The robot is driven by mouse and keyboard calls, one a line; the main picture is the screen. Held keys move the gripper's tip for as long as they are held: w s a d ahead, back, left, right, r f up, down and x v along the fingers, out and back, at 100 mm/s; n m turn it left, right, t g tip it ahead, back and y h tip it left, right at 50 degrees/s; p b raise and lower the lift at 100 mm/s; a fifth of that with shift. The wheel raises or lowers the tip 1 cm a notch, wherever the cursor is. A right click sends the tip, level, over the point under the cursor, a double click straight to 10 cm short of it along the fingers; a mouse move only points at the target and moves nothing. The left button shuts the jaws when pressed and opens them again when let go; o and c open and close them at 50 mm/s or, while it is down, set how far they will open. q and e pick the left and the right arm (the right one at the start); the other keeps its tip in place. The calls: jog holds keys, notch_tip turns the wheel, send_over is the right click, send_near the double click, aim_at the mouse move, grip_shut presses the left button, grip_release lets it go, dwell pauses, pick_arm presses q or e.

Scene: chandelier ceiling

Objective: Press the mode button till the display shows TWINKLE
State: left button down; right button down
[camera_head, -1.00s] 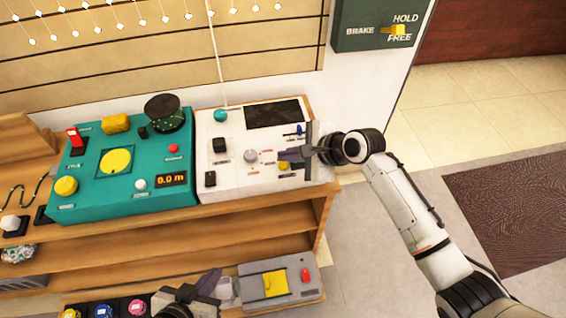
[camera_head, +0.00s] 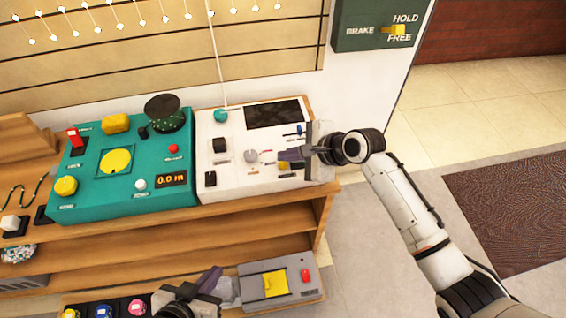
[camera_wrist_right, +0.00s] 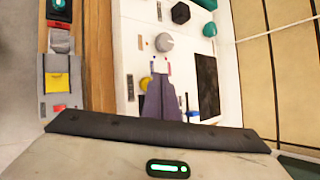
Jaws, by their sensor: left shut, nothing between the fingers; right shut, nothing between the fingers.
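The white control panel (camera_head: 228,178) stands on the wooden shelf unit. Its dark display (camera_head: 272,113) shows no readable text; it also appears in the right wrist view (camera_wrist_right: 207,85). My right gripper (camera_head: 284,155) is shut and empty, low over the panel's right part. Just beside its fingertips is a yellow button (camera_wrist_right: 146,83), partly hidden by the fingers. Its label is too small to read, so I cannot tell whether it is the mode button, nor whether the fingers touch the panel. My left gripper (camera_head: 212,277) is shut and empty, low near the bottom shelf.
A grey knob (camera_head: 250,156), black knobs and a blue switch (camera_head: 299,130) share the white panel. A teal console (camera_head: 100,205) with a 0.0 m readout stands to its left. A grey box (camera_head: 252,294) with a yellow part sits below. A green brake box (camera_head: 350,35) hangs above right.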

jog(key=shift+f, duration=0.15)
jog(key=shift+f, duration=0.25)
jog(key=shift+f, duration=0.1)
dwell(0.3)
jog(key=shift+f, duration=0.5)
dwell(0.4)
jog(key=shift+r, duration=0.1)
jog(key=shift+r+p, duration=0.85)
jog(key=shift+p, duration=0.65)
jog(key=shift+r, duration=0.1)
